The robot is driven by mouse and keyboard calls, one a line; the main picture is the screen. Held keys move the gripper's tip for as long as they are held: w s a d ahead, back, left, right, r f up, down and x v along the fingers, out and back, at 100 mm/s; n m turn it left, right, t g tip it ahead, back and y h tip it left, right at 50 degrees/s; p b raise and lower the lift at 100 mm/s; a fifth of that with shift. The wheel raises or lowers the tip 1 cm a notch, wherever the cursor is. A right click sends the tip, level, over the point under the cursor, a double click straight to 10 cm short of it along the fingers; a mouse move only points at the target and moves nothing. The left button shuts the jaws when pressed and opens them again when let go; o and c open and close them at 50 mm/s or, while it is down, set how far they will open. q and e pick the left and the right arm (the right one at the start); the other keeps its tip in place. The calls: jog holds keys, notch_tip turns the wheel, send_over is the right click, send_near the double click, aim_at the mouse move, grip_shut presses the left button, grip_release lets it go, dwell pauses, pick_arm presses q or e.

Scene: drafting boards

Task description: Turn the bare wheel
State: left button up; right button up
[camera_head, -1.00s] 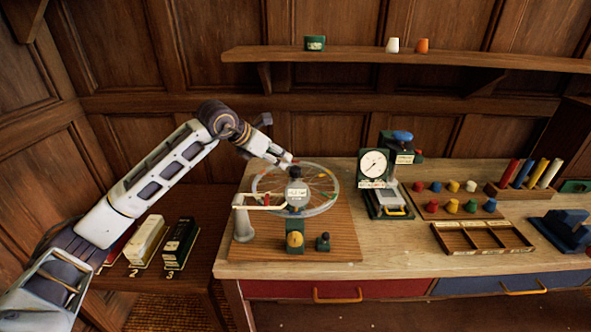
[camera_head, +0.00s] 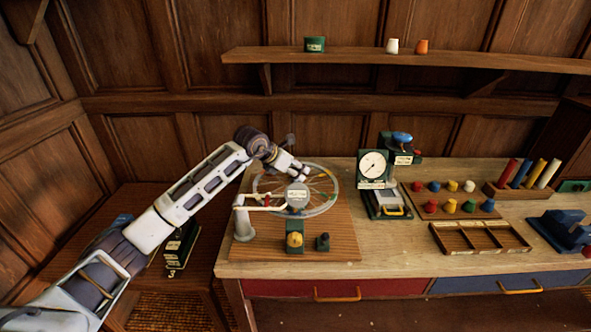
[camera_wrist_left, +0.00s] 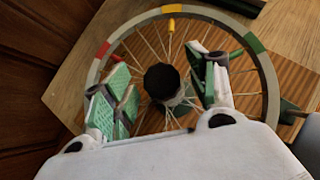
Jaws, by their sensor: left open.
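My right gripper is out of view.
A green stand with a yellow knob (camera_head: 294,240) and a small dark knob (camera_head: 322,242) are in front of the wheel. A pale post with an arm (camera_head: 243,222) stands at its left. A dial gauge (camera_head: 373,168) and a peg board (camera_head: 452,204) stand to the right.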

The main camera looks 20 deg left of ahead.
pick_arm(q)
jog(key=shift+w+d+f, duration=0.15)
jog(key=shift+w+f, duration=0.15)
jog(key=shift+f, duration=0.05)
grip_shut()
dwell(0.3)
